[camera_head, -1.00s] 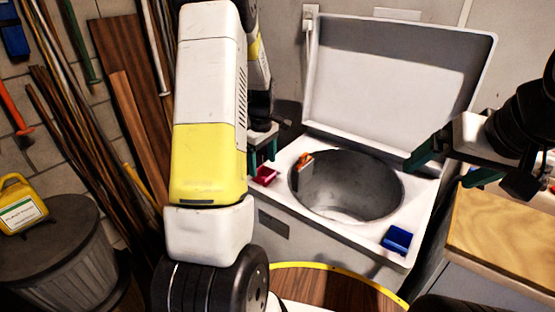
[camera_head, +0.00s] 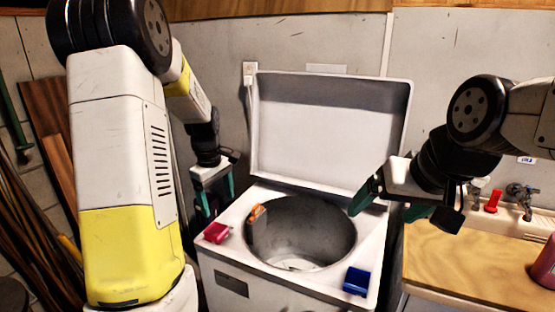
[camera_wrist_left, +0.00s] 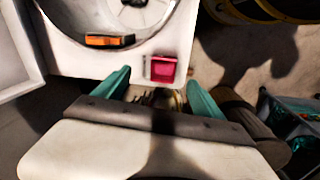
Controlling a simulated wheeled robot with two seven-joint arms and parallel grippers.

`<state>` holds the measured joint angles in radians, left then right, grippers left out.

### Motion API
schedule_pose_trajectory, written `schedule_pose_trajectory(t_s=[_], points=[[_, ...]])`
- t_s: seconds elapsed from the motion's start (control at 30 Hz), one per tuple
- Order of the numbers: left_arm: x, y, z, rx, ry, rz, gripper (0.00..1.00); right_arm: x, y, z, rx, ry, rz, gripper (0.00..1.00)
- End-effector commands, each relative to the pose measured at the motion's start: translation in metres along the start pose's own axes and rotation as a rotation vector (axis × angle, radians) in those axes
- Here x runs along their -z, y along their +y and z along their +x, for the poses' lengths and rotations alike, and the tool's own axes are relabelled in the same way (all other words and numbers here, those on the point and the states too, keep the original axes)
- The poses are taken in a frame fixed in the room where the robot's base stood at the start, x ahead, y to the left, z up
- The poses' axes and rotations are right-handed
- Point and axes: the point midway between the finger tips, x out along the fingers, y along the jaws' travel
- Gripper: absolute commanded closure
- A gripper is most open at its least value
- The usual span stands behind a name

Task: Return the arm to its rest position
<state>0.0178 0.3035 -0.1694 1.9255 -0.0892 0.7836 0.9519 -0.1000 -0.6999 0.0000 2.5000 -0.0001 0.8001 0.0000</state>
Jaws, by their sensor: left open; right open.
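My left arm comes in from the left, and its gripper (camera_head: 214,194) is open and empty, above the left side of the white top-loading washer (camera_head: 240,210). In the left wrist view the teal fingers (camera_wrist_left: 158,92) are spread with nothing between them. A small red box (camera_head: 216,232) sits on the washer's left rim; it shows just beyond the fingers in the wrist view (camera_wrist_left: 162,69). My right gripper (camera_head: 390,203) is open and empty above the washer's right edge.
The washer's lid (camera_head: 325,130) stands open. An orange item (camera_head: 257,213) is at the drum's left edge. A blue box (camera_head: 357,281) sits on the right front rim. A wooden counter (camera_head: 470,265) with taps (camera_head: 520,195) is at right, and long boards (camera_head: 40,230) lean at left.

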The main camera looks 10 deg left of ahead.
Motion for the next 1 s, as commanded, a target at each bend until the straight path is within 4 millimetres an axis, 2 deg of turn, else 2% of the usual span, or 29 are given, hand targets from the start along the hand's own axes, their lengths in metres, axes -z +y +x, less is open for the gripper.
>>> schedule_pose_trajectory(t_s=[0.03,0.1,0.2,0.4,0.53,0.7,0.83,1.0], points=[[-0.013,-0.003,-0.025,-0.041,0.006,0.063,0.2,0.0,0.0,0.0,0.0,0.0,0.0,0.11],[-0.031,-0.01,-0.052,-0.088,0.015,0.165,0.2,0.0,0.0,0.0,0.0,0.0,0.0,0.11],[-0.059,-0.022,-0.086,-0.15,0.036,0.316,0.2,0.0,0.0,0.0,0.0,0.0,0.0,0.11],[-0.115,-0.059,-0.139,-0.263,0.109,0.617,0.2,0.0,0.0,0.0,0.0,0.0,0.0,0.11],[-0.148,-0.086,-0.16,-0.32,0.176,0.809,0.2,0.0,0.0,0.0,0.0,0.0,0.0,0.11],[-0.18,-0.115,-0.171,-0.365,0.257,1.001,0.2,0.0,0.0,0.0,0.0,0.0,0.0,0.11],[-0.192,-0.127,-0.173,-0.379,0.295,1.083,0.2,0.0,0.0,0.0,0.0,0.0,0.0,0.11],[-0.196,-0.131,-0.173,-0.382,0.307,1.113,0.2,0.0,0.0,0.0,0.0,0.0,0.0,0.11]])
